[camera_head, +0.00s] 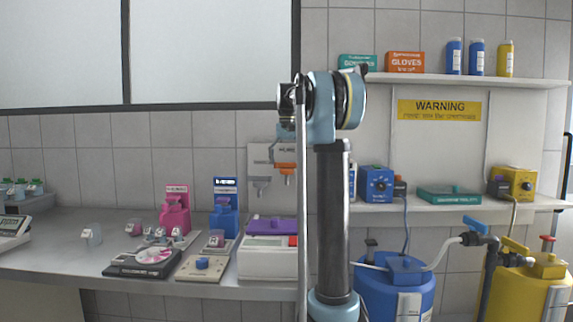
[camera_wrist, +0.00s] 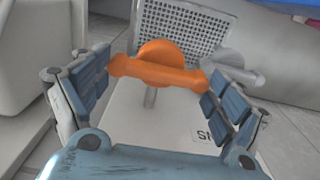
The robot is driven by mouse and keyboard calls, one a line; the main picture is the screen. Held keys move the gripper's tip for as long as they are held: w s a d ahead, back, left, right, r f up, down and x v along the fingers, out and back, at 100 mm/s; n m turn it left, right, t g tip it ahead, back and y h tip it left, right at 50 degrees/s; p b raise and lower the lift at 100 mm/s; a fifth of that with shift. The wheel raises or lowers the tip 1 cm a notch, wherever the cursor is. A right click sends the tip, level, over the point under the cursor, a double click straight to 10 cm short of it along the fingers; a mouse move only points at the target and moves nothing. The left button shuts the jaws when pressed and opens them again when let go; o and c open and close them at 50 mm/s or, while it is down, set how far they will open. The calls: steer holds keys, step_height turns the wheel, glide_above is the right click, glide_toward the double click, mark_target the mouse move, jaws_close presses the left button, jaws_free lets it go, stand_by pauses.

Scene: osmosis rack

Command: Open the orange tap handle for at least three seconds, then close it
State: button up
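The orange tap handle (camera_wrist: 158,68) lies across the middle of the wrist view, with a round cap and two arms. In the head view the orange tap (camera_head: 287,168) shows at the right side of a pale wall-mounted dispenser (camera_head: 257,157), partly behind my arm. My gripper (camera_wrist: 160,78) is open, with its blue padded fingers spread on either side of the handle. The handle's ends come close to both fingers; I cannot tell if they touch. My gripper is hidden by my arm in the head view. A grey tap (camera_wrist: 234,66) sits beside the orange one.
The bench (camera_head: 60,256) below carries a white box with a purple top (camera_head: 270,245), pink and blue stands, and small instruments. At right, a shelf (camera_head: 465,201) holds pumps above a blue drum (camera_head: 397,296) and a yellow drum (camera_head: 520,295).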

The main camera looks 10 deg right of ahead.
steer(key=shift+c, duration=1.4)
steer(key=shift+n, duration=0.3)
steer(key=n, duration=0.4)
steer(key=shift+n, duration=0.3)
steer(key=n, duration=0.5)
steer(key=shift+n, duration=0.4)
steer(key=o, duration=1)
